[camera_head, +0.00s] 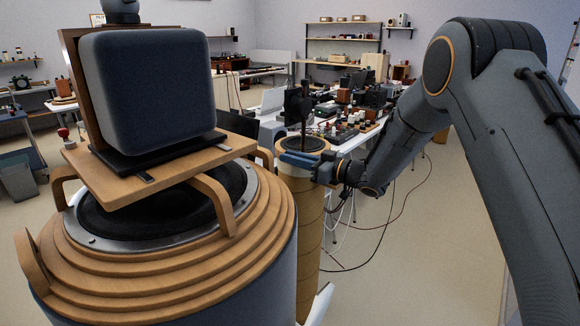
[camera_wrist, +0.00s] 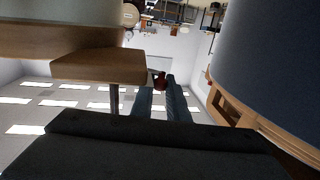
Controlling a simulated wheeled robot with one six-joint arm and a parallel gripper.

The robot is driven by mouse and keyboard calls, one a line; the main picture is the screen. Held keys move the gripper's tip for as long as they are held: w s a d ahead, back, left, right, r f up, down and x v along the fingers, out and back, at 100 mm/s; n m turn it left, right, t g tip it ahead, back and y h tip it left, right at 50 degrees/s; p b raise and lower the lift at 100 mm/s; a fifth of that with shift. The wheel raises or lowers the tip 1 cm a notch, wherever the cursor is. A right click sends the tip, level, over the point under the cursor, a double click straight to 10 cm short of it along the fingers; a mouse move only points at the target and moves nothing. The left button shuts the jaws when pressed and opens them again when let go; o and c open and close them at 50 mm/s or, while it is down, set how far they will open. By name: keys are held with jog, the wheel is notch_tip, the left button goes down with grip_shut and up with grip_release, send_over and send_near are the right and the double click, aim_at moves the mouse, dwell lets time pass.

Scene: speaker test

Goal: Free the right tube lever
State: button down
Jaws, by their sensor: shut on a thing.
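The right tube (camera_head: 308,226) is a tall tan column with a wooden rim and dark cone on top. My gripper (camera_head: 285,156) reaches in from the right across the tube's top edge, its blue fingers pointing left. In the wrist view my gripper (camera_wrist: 160,82) has its fingers close together around a small dark red piece (camera_wrist: 159,79), which looks like the knob of the right tube lever. The fingers and tube hide the lever in the head view. A dark upright device (camera_head: 302,108) rises behind the tube's top.
A big round speaker (camera_head: 110,285) with stepped wooden rings stands at left, close to the tube. A blue-grey box speaker (camera_head: 155,95) sits on a wooden board (camera_head: 185,172) above it. A cluttered table (camera_head: 362,138) stands behind. The floor (camera_head: 440,240) at right is clear except for cables.

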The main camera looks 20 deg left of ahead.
jog(key=d+n+g+b, duration=0.1)
jog(key=n+g+b, duration=0.2)
jog(key=g+b, duration=0.1)
jog(key=w+n+g+h+b, duration=0.1)
jog(key=n+g+b, duration=0.2)
jog(key=g+b, duration=0.2)
jog(key=d+n+g+b, duration=0.1)
jog(key=n+g+b, duration=0.1)
jog(key=g+b, duration=0.2)
jog(key=shift+w+d+f+n+h+b, duration=0.15)
jog(key=shift+d+n+h+b, duration=0.2)
jog(key=shift+b, duration=0.3)
jog(key=shift+n+g+b, duration=0.25)
jog(key=shift+g+b, duration=0.05)
jog(key=shift+g, duration=0.1)
jog(key=c, duration=1.7)
grip_release()
